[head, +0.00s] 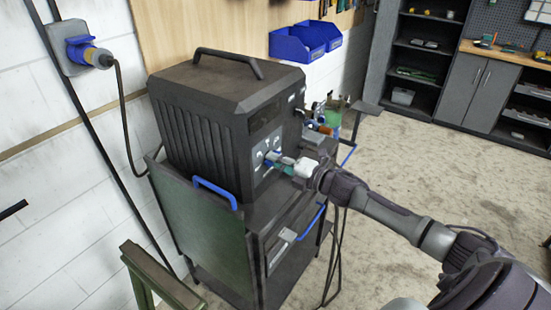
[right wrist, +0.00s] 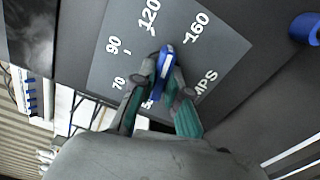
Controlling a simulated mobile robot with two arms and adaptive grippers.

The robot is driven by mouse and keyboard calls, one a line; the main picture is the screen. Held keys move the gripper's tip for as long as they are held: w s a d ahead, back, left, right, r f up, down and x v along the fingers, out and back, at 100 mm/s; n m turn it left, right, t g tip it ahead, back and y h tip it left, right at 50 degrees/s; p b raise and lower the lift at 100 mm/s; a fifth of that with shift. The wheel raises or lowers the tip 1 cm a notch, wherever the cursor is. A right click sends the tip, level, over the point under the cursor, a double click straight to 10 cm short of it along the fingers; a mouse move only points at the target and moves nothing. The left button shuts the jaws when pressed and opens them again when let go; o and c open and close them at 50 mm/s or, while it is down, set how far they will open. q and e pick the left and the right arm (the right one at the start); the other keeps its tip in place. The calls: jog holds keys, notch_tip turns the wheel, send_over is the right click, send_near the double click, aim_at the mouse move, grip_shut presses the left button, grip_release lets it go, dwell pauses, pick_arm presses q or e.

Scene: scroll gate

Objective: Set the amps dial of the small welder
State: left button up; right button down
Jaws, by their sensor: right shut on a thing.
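The small welder (head: 195,125) is a dark box with a top handle, standing on a cart. Its amps dial (right wrist: 165,60) has a blue knob on a grey scale plate (right wrist: 225,50) printed 70, 90, 120, 160 and part of "AMPS". My right gripper (head: 274,158) is at the welder's front panel. In the right wrist view its fingers (right wrist: 165,85) are shut on the blue knob, one on each side. The knob's visible blue end points between 120 and 160. The fingers hide the lower part of the scale. My left gripper is not in view.
The cart (head: 200,230) has blue handles. A blue plug (head: 98,57) with a cable sits in the wall socket at left. Clamps and small tools (head: 330,110) lie beside the welder. Blue bins (head: 297,46) hang behind. The floor at right is open.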

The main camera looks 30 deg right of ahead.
jog(key=shift+m+p, duration=0.65)
jog(key=shift+m, duration=1.55)
jog(key=c, duration=1.2)
grip_release()
jog(key=v, duration=1.2)
